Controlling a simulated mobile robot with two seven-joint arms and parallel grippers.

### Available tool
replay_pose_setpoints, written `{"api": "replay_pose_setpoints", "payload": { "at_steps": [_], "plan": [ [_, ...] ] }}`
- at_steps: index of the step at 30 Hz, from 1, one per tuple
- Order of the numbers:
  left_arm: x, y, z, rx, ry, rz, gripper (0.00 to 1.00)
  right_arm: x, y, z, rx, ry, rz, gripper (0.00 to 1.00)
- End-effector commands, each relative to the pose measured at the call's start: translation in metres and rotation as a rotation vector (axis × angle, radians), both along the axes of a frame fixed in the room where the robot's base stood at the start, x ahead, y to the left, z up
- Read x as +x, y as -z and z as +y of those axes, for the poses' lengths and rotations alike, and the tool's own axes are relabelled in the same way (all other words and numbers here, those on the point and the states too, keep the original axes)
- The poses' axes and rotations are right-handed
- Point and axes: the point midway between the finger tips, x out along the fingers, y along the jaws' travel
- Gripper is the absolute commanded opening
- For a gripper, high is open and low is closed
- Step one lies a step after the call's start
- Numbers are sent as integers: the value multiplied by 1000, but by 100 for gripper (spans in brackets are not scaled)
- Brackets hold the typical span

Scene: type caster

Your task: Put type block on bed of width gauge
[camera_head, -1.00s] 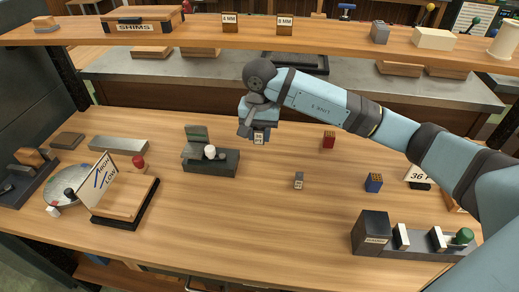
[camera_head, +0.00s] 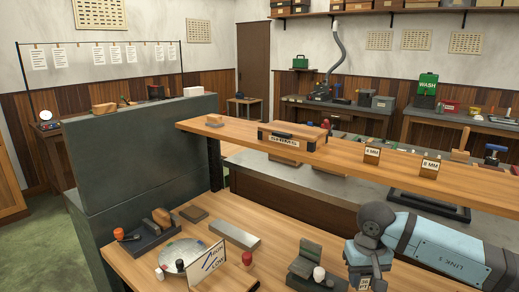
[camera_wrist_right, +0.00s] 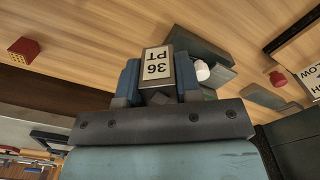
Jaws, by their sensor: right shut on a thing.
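My right gripper (camera_wrist_right: 158,84) is shut on a type block (camera_wrist_right: 156,66) with a "36 PT" label, seen close up in the right wrist view. In the head view the right gripper (camera_head: 369,272) is at the bottom edge, and only part of the block (camera_head: 365,284) shows there. A dark fixture (camera_head: 300,270) with an upright plate and a white knob stands just left of the gripper; it may be the width gauge, but no label shows. It also appears beside the block in the wrist view (camera_wrist_right: 198,42). My left gripper is out of view.
A "HIGH/LOW" sign (camera_head: 208,262), a round plate (camera_head: 183,254) and a flat metal bar (camera_head: 235,242) are on the bench at left. A red block (camera_wrist_right: 24,48) lies on the bench.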

Motion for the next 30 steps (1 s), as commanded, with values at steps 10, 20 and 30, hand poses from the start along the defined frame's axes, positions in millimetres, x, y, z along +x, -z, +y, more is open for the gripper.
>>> {"api": "replay_pose_setpoints", "payload": {
  "at_steps": [10,20,30],
  "plan": [
    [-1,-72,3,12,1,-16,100,-34,-69,-1,-2,5,-3,0],
    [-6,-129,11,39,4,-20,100,-77,-130,-1,0,6,-3,0],
    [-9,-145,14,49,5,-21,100,-97,-152,-1,2,7,-2,0]
  ]
}}
